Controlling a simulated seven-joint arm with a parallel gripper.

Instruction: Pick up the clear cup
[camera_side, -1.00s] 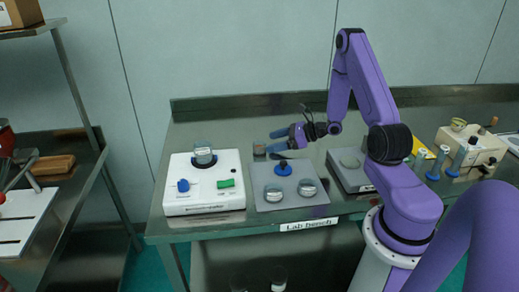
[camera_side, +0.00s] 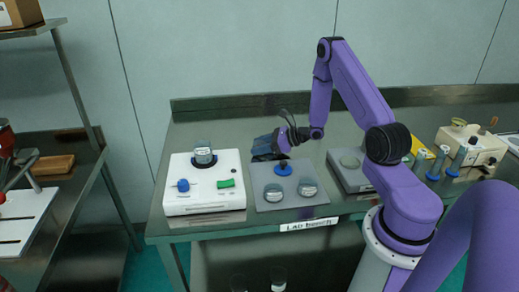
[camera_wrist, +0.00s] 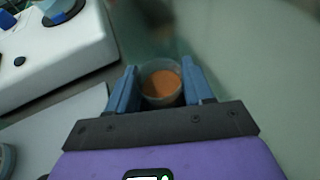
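The clear cup (camera_wrist: 161,84) shows in the wrist view, round, with orange-brown material inside. It stands between the two blue fingers of my gripper (camera_wrist: 160,82), one on each side. The fingers are apart, and I cannot tell whether they touch the cup wall. In the side view my gripper (camera_side: 264,147) is low over the bench behind the grey plate. The cup is hidden there behind the gripper.
A white machine (camera_side: 204,195) with a blue knob, a green switch and a jar (camera_side: 203,153) on top stands left. The grey plate (camera_side: 290,201) carries two lidded jars and a blue-knobbed piece. A grey scale (camera_side: 350,175) stands to the right. Bare bench lies behind.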

